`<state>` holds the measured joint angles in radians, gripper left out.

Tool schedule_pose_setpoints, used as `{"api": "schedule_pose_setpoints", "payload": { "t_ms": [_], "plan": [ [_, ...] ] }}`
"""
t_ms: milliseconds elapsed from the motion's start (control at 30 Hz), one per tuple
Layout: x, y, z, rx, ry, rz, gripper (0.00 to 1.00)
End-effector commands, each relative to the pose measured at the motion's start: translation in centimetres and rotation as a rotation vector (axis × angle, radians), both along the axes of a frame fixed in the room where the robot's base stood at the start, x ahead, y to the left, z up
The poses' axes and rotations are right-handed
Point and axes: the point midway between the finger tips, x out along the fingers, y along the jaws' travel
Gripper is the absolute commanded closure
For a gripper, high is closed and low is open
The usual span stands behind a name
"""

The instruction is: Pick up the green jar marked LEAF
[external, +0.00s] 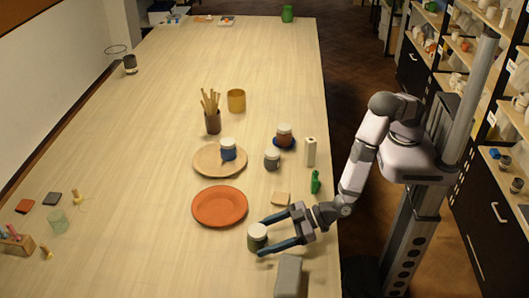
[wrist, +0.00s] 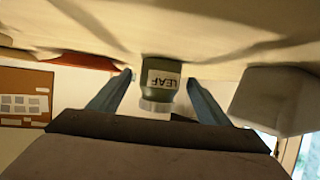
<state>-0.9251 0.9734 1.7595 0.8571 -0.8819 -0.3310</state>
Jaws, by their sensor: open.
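The green jar marked LEAF (external: 257,241) stands upright on the table with a pale lid, just below the orange plate. In the wrist view the jar (wrist: 160,82) appears upside down, with its LEAF label facing the camera. My gripper (external: 263,236) is open, with its two blue fingers on either side of the jar. In the wrist view, gaps show between the jar and both fingers, so neither appears to touch it.
An orange plate (external: 220,206) lies close above the jar. A grey block (external: 288,276) stands near the lower finger. A small tan square (external: 281,198), a green bottle (external: 315,182) and a grey jar (external: 272,160) are farther up. The table left of the jar is clear.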

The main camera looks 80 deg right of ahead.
Motion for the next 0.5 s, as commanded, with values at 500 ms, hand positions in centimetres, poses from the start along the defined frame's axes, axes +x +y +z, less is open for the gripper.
{"api": "schedule_pose_setpoints", "payload": {
  "t_ms": [500],
  "plan": [
    [2.0, 0.5, -0.9, 0.000, 0.000, 0.000, 0.29]
  ]
}}
